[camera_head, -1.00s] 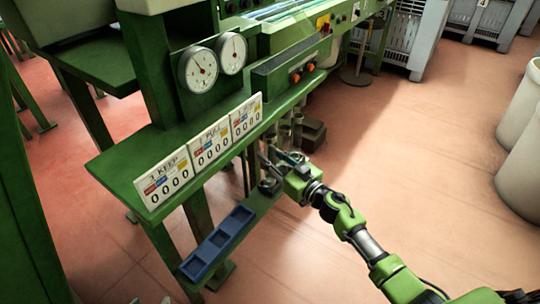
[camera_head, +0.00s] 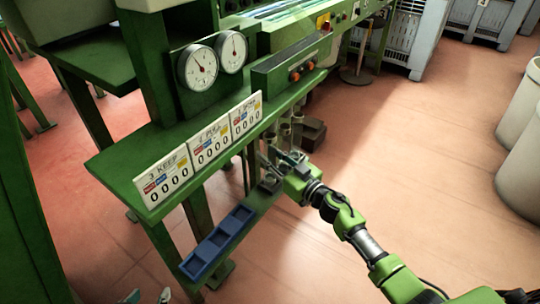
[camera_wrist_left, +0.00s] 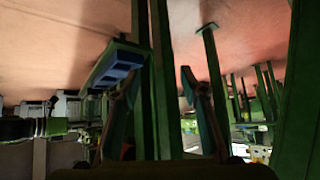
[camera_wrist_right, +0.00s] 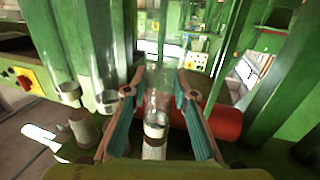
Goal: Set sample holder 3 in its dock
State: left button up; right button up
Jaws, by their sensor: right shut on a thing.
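My right gripper (camera_head: 271,160) is at the row of holders under the counter edge. In the right wrist view (camera_wrist_right: 157,84) its fingers are closed around a clear tube-like sample holder (camera_wrist_right: 155,128) with a pale band; I cannot read a number on it. Other clear tubes (camera_wrist_right: 106,101) stand to its left; upright holders (camera_head: 285,131) also show in the head view. I cannot make out which dock belongs to holder 3. A sign reading "3 KEEP" (camera_head: 165,178) is leftmost on the counter. My left gripper (camera_wrist_left: 160,72) is open and empty, barely showing in the head view (camera_head: 152,296).
A blue tray with compartments (camera_head: 202,267) lies on the low green ledge, left of my right gripper. Two gauges (camera_head: 200,67) and a "PULL" sign (camera_head: 211,146) are above. A red cylinder (camera_wrist_right: 222,122) is near my right fingers.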

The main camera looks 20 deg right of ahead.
pick_arm(q)
jog(key=shift+w+d+r+t, duration=0.25)
jog(key=shift+w+r+t, duration=0.1)
jog(key=shift+w+r, duration=0.2)
jog(key=shift+w+d+r+t, duration=0.25)
jog(key=shift+w+r+t, duration=0.15)
jog(key=shift+w, duration=0.25)
pick_arm(e)
jog(key=shift+f, duration=0.45)
dwell(1.1)
pick_arm(q)
jog(key=shift+w+r+b, duration=0.1)
jog(key=shift+r+b, duration=0.05)
jog(key=shift+b, duration=0.15)
jog(key=shift+w+r, duration=0.15)
jog(key=shift+w, duration=0.05)
pick_arm(e)
jog(key=shift+f, duration=0.1)
pick_arm(q)
jog(key=shift+w+d+r+t+h+b, duration=0.15)
jog(key=shift+w+d+r+t+h, duration=0.1)
jog(key=shift+w+r+t, duration=0.3)
jog(key=shift+w+d+r+t+h+b, duration=0.15)
jog(key=shift+w+d+r+t, duration=0.1)
jog(key=shift+w+r+t, duration=0.25)
pick_arm(e)
jog(key=shift+f, duration=0.4)
dwell(0.5)
